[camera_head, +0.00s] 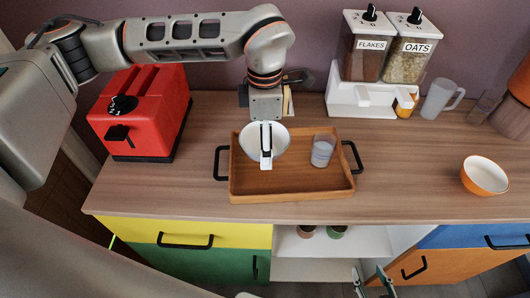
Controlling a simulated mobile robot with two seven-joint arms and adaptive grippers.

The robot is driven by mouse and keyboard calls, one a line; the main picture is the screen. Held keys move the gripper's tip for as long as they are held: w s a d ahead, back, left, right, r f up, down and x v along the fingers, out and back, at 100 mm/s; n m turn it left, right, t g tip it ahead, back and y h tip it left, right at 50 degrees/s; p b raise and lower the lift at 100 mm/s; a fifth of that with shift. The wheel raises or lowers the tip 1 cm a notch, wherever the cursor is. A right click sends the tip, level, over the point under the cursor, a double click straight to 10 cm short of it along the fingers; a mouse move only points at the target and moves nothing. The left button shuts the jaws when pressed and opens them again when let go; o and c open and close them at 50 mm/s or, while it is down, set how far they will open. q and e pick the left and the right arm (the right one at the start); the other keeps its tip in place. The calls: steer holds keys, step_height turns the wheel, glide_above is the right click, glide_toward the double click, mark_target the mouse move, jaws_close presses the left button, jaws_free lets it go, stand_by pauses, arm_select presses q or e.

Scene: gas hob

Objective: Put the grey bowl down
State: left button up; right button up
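A pale grey bowl (281,142) is at the back left of the brown wooden tray (300,192). I cannot tell whether it rests on the tray or hangs just above it. My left gripper (266,158) points down at the bowl, its fingers overlapping the bowl's inside and near rim. The fingers are seen edge-on, so their opening and any hold on the rim are unclear. My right gripper (371,280) is low at the bottom edge, in front of the cabinets, with its fingers apart and nothing between them.
A clear glass (323,150) stands on the tray's right side. A red toaster (143,110) is at left. A dispenser with flakes and oats (378,95) and a grey mug (441,98) stand behind. An orange bowl (484,176) is at right, with bare counter between it and the tray.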

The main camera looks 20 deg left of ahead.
arm_select(q)
steer(key=shift+f, duration=2.45)
steer(key=shift+f, duration=0.1)
steer(key=o, duration=1.3)
step_height(320, 180, up, 12)
steer(key=shift+r, duration=0.15)
